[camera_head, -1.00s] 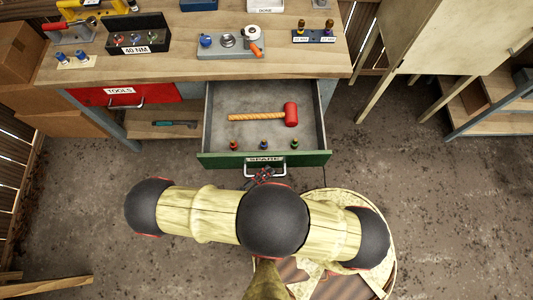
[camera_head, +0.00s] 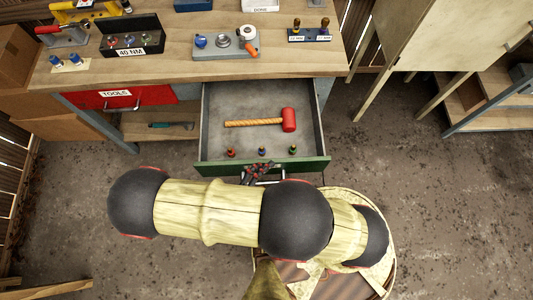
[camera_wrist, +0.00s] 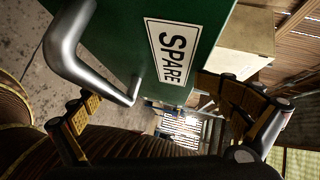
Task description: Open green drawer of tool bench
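The green drawer (camera_head: 215,169) of the tool bench (camera_head: 190,72) is pulled well out, with its grey inside showing. In the wrist view, its green front (camera_wrist: 205,25) bears a "SPARE" label and a bent metal handle (camera_wrist: 65,50). My gripper (camera_head: 262,172) is just in front of the drawer front, at the handle. In the wrist view, my gripper (camera_wrist: 165,115) has its two fingers spread wide, and the handle is at the left finger, with one end reaching between the fingers. I cannot tell whether a finger touches it.
A red-headed mallet (camera_head: 288,120) and several small coloured pieces lie in the drawer. A closed red "TOOLS" drawer (camera_head: 155,96) is to the left. A cabinet (camera_head: 425,45) stands at the right. The floor (camera_head: 430,190) right of the drawer is clear.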

